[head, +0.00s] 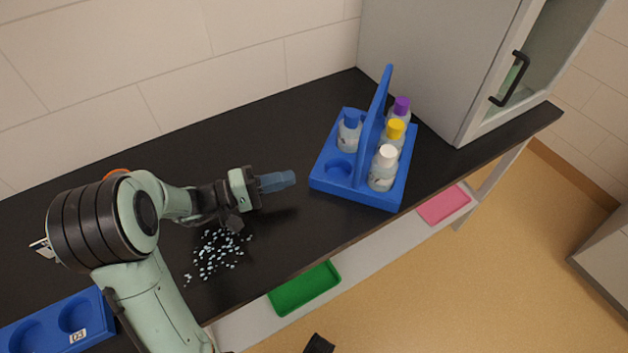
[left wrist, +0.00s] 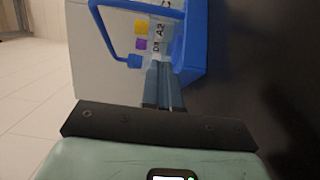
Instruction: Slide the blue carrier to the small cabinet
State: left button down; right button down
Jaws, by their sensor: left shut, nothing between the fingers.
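The blue carrier (head: 357,196) stands upright on the black counter, with a tall central divider and handle. It holds several clear bottles with blue, purple, yellow and white caps; one front-left well is empty. The small cabinet (head: 430,60), grey with a glass door and black handle, stands to its right, a short gap away. My left gripper (head: 290,179) is shut and empty, pointing at the carrier's left side with a small gap. In the left wrist view its closed fingers (left wrist: 163,85) lie in front of the carrier (left wrist: 194,45).
Small pale pellets (head: 218,252) lie scattered on the counter (head: 180,145) below my left wrist. Another blue holder (head: 88,305) is at the lower left. A green tray (head: 304,287) and a pink tray (head: 443,205) sit on the lower shelf. A wall runs behind.

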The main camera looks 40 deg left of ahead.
aim_at(357, 181)
pick_arm(q)
jog(key=x, duration=0.9)
jog(key=shift+s, duration=0.1)
jog(key=shift+w+d, duration=0.25)
jog(key=shift+d, duration=0.95)
jog(key=shift+w+d, duration=0.1)
jog(key=shift+d, duration=0.65)
jog(key=d+b, duration=0.2)
jog(key=shift+w+d+f, duration=0.2)
jog(key=shift+d, duration=0.15)
jog(key=shift+d+r, duration=0.1)
jog(key=shift+d, duration=0.1)
jog(key=shift+w+a, duration=0.1)
